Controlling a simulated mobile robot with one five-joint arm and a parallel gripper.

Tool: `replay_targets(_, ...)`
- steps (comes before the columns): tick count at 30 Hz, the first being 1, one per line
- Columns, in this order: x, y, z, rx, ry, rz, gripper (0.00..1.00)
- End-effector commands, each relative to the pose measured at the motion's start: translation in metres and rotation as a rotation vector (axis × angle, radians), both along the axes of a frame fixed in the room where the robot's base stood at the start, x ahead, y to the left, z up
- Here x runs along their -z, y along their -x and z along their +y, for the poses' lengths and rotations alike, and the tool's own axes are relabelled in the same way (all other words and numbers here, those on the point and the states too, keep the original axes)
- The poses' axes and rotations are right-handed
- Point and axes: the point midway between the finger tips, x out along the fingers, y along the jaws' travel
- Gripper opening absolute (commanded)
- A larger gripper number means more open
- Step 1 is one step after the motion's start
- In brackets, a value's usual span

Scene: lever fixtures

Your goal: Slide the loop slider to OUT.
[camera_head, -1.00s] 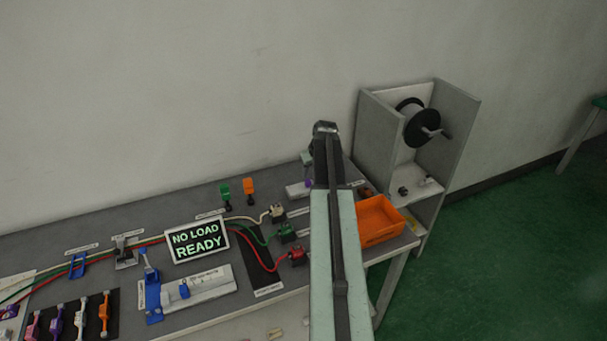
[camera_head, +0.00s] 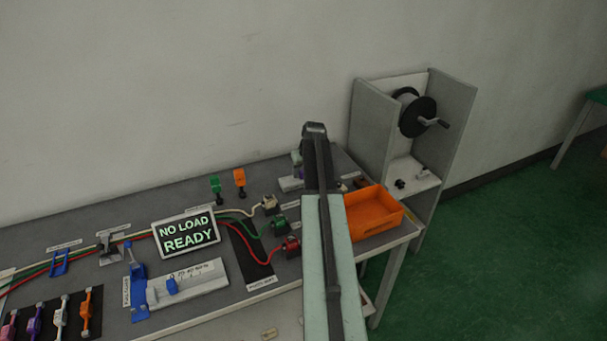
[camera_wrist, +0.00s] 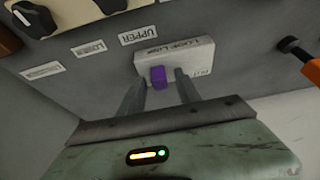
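The loop slider is a small purple knob (camera_wrist: 158,77) on a white block (camera_wrist: 188,54) in the wrist view. The block's label reads roughly "LOOP LOCK", with smaller print, perhaps OUT, at its right end. My gripper (camera_wrist: 160,88) is open, with one finger to the left of the knob and one to the right. Gaps show between knob and fingers; whether the tips reach its depth is unclear. In the head view, the white block (camera_head: 289,184) is partly hidden by my arm, and my fingertips are hidden.
An orange bin (camera_head: 372,213) stands right of my arm at the bench edge. A cabinet with a wire reel (camera_head: 417,114) is behind it. Cable connectors (camera_head: 279,226) and a NO LOAD READY display (camera_head: 187,233) lie left. An orange part (camera_wrist: 298,58) shows right in the wrist view.

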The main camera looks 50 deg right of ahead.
Motion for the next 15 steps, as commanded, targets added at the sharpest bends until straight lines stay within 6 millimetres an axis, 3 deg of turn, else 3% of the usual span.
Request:
replay_targets(1, 0.000, 0.000, 0.000, 0.000, 0.000, 0.000, 0.25)
replay_targets(4, 0.000, 0.000, 0.000, 0.001, 0.000, 0.000, 0.00)
replay_targets(10, 0.000, -0.001, 0.003, 0.000, 0.000, 0.000, 0.00)
replay_targets(15, 0.000, -0.009, 0.026, -0.001, -0.001, 0.000, 0.00)
